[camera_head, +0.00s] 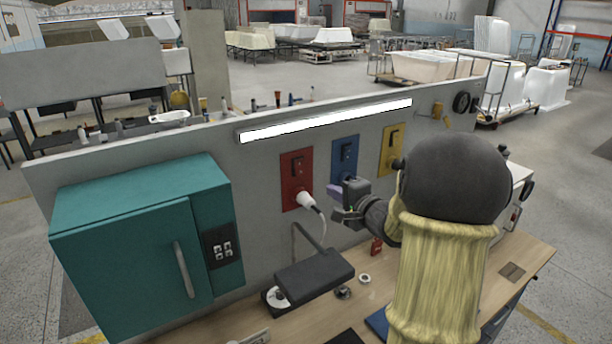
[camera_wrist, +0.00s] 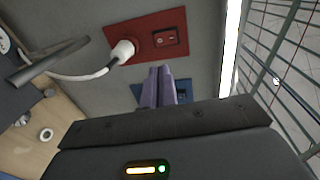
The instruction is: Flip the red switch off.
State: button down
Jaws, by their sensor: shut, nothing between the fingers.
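The red switch panel (camera_head: 289,187) is mounted on the grey upright board, left of the blue and yellow panels. Its rocker switch (camera_head: 298,165) sits in the upper part, with a white plug (camera_head: 306,199) in the lower part. In the wrist view the red panel (camera_wrist: 148,28) is at the top, with its red rocker switch (camera_wrist: 165,38) right of the white plug (camera_wrist: 122,52). I cannot tell its on/off position. My gripper (camera_wrist: 160,69) is shut and empty, its purple fingers below the switch in that view. In the head view my gripper (camera_head: 335,190) is right of the red panel.
The blue panel (camera_head: 345,151) is partly behind my gripper, and the yellow panel (camera_head: 391,143) is further right. The plug's white cable (camera_head: 323,229) hangs down. A teal cabinet (camera_head: 120,255) stands left, and a dark grey device (camera_head: 315,274) sits on the wooden bench (camera_head: 385,287).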

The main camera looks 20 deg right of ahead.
aim_at(300, 173)
jog(key=p+x, duration=0.6)
jog(key=x, duration=0.7)
jog(key=shift+w+r, duration=0.1)
jog(key=shift+w, duration=0.2)
jog(key=shift+w+a, duration=0.1)
jog(key=shift+w, duration=0.2)
jog(key=shift+f, duration=0.3)
